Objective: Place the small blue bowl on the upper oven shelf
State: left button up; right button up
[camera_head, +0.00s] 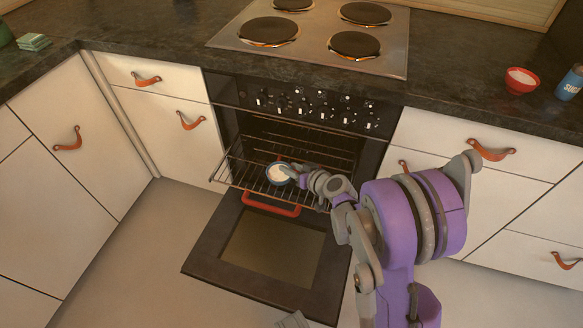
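The small blue bowl (278,174), pale inside with a dark blue rim, shows over the upper oven shelf (235,170). This wire shelf is pulled out of the oven, whose door hangs open below it. I cannot tell whether the bowl rests on the wires or is held just above them. My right gripper (291,170) reaches in from the right, its fingertips at the bowl's right rim. The fingers are too small and overlapped to tell whether they are shut on the rim.
The open oven door (270,250) spreads over the floor, with a red handle (271,204) under the shelf. The cooktop (325,35) is above. A red bowl (521,80) and blue container (570,84) stand on the right counter. A small grey object at the bottom edge is unclear.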

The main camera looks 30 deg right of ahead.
jog(key=shift+r, duration=0.15)
jog(key=p+v, duration=0.3)
jog(key=v, duration=0.8)
jog(key=s+a+r+n+g+y, duration=0.1)
jog(key=s+a+g, duration=0.25)
jog(key=a, duration=0.35)
jog(key=s+a+n+g, duration=0.1)
jog(key=s+a+g, duration=0.1)
jog(key=s+a, duration=0.4)
jog(key=s+a+g+h, duration=0.2)
jog(key=s, duration=0.8)
jog(key=shift+a+r+g+h, duration=0.2)
jog(key=shift+r+g+h, duration=0.15)
jog(key=shift+r, duration=0.15)
